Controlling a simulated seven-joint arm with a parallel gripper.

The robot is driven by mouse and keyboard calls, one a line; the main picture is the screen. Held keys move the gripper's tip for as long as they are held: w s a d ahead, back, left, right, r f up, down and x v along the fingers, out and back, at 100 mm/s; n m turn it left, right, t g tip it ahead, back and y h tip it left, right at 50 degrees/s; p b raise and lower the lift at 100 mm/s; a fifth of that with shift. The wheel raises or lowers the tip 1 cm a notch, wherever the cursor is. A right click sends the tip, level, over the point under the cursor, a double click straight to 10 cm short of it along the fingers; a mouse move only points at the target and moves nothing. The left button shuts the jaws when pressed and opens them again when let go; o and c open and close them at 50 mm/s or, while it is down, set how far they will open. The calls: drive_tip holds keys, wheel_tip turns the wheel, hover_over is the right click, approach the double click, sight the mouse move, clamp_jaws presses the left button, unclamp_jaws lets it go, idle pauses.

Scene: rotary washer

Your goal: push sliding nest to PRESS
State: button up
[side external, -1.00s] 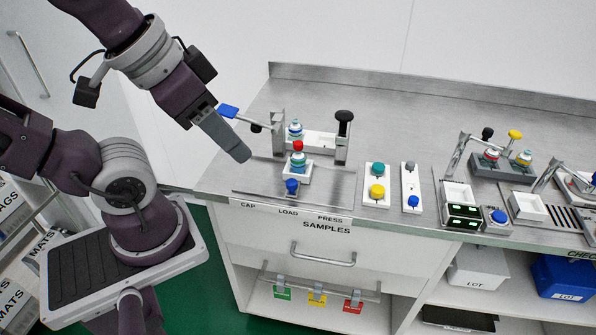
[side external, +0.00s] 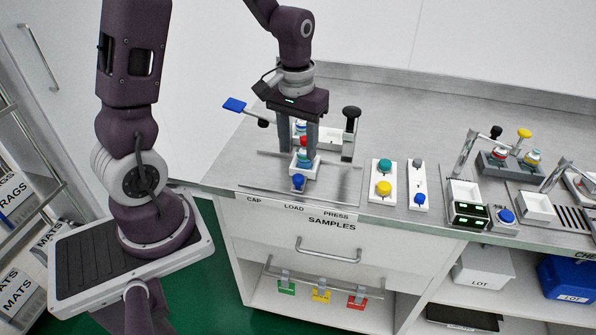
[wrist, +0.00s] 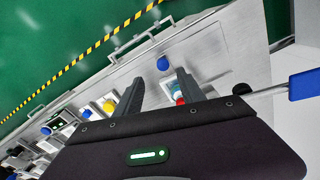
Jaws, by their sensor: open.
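The sliding nest (side external: 314,163) is a small white block with a blue knob (side external: 298,180) at its front. It sits between the rails above the LOAD label, left of the PRESS label (side external: 336,217). A bottle with a red cap (side external: 303,141) stands in it. My gripper (side external: 299,163) is open and points down at the nest, its fingers apart around the bottle area. In the wrist view, the blue knob (wrist: 163,63) shows beyond the fingertips (wrist: 160,75), and the red cap (wrist: 180,101) is close to the right finger. Contact cannot be told.
Behind the nest stand a post with a black knob (side external: 351,112) and a lever with a blue paddle (side external: 235,104). To the right are a panel with green and yellow buttons (side external: 383,171) and a narrow switch plate (side external: 418,176). The bench between rails and buttons is clear.

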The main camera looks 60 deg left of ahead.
sight(298, 177)
drive_tip(key=f, duration=0.9)
drive_tip(key=shift+w+a, duration=0.15)
drive_tip(key=shift+a, duration=0.2)
clamp_jaws()
idle(0.8)
